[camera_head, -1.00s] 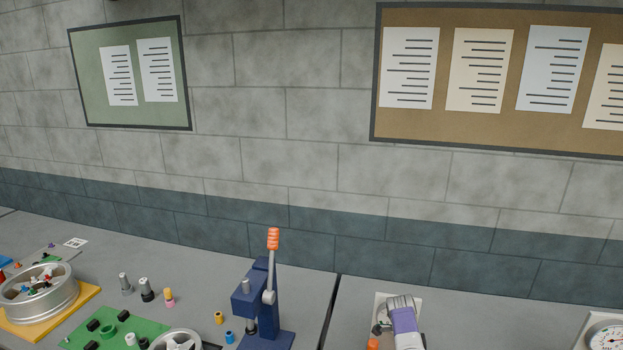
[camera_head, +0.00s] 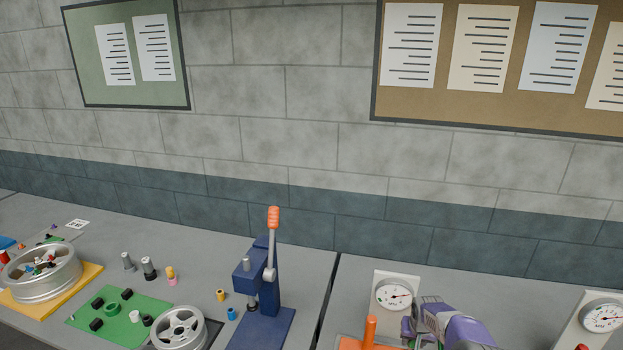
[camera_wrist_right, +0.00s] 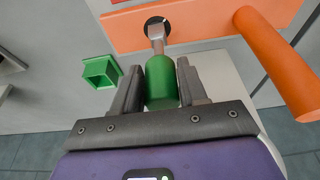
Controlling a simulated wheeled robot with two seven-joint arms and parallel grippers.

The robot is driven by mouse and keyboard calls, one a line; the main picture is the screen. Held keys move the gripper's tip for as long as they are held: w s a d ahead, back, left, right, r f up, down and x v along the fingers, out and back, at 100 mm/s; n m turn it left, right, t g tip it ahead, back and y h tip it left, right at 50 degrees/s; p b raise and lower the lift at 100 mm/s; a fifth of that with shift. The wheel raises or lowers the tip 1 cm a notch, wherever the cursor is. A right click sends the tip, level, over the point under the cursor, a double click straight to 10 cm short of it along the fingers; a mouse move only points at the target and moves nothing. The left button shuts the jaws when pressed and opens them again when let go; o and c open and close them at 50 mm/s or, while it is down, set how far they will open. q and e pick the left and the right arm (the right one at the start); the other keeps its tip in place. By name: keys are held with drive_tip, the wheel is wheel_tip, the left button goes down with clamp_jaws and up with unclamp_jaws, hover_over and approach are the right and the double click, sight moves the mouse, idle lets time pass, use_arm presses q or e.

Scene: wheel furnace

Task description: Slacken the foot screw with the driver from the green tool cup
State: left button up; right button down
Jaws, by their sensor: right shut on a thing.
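My right gripper (camera_wrist_right: 160,85) is shut on a driver with a green handle (camera_wrist_right: 161,88) and a grey metal shank. The shank tip reaches a dark round opening (camera_wrist_right: 156,28) in an orange bar in the right wrist view. The foot screw cannot be made out there, and I cannot tell whether the tip is seated. The green tool cup (camera_wrist_right: 101,71), square and hollow, is empty left of the gripper. In the head view my right gripper (camera_head: 412,325) is low, in front of a gauge panel. My left gripper is not in view.
An orange post (camera_head: 370,331) stands left of the right gripper; a thick orange bar (camera_wrist_right: 275,60) shows close on its right in the wrist view. Gauges (camera_head: 394,295) (camera_head: 604,318) stand upright. A blue lever press (camera_head: 265,290) and wheels (camera_head: 180,330) occupy the left bench.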

drive_tip(key=n+y, duration=0.1)
drive_tip(key=n, duration=0.2)
drive_tip(key=shift+d, duration=0.2)
drive_tip(key=c, duration=1)
unclamp_jaws()
drive_tip(key=shift+n, duration=0.9)
drive_tip(key=shift+c, duration=0.2)
drive_tip(key=shift+o, duration=2.6)
drive_tip(key=shift+a, duration=0.15)
